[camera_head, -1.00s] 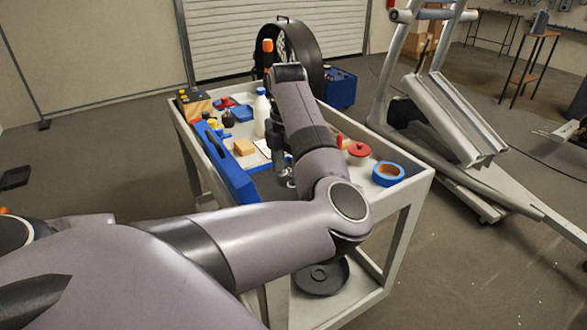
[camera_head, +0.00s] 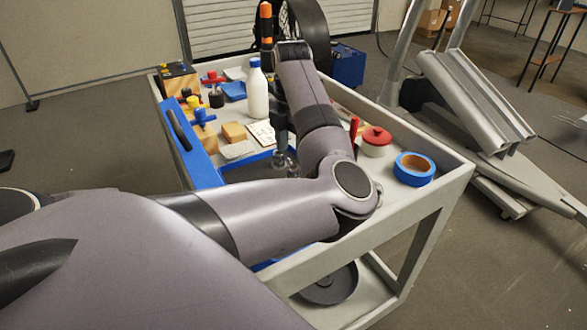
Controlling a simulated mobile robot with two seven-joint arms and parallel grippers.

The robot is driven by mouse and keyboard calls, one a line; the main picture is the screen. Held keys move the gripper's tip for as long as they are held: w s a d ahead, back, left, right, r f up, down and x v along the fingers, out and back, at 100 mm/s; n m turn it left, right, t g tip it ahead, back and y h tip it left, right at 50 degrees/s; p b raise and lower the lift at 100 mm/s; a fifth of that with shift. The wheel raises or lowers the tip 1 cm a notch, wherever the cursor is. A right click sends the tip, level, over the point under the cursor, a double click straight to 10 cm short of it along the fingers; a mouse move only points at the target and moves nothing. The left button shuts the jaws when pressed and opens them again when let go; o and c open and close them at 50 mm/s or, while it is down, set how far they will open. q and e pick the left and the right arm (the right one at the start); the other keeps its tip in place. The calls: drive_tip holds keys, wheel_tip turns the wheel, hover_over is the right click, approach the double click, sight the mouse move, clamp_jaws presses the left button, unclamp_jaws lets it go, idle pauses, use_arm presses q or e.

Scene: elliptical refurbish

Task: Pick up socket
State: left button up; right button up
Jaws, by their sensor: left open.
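Small shiny metal pieces (camera_head: 293,171), which look like sockets, lie at the open blue case (camera_head: 236,173) on the cart; they are too small and too covered to tell apart clearly. My left arm reaches in from the left and bends over the cart. My left gripper (camera_head: 283,154) points down over the case, right at these pieces, and is open. Its fingertips are partly hidden and blend with the metal, so I cannot tell whether they touch a socket. My right gripper is out of view.
The grey cart (camera_head: 435,197) has raised rims. A white bottle (camera_head: 257,95) stands close behind the gripper. A red-lidded pot (camera_head: 376,142) and blue tape roll (camera_head: 414,169) are at right. Wooden blocks (camera_head: 234,132) and the blue lid (camera_head: 192,150) are at left.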

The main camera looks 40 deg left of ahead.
sight(292, 168)
use_arm(q)
wheel_tip(292, 168, down, 7)
drive_tip(key=shift+w+a+f, duration=0.1)
idle(0.3)
clamp_jaws()
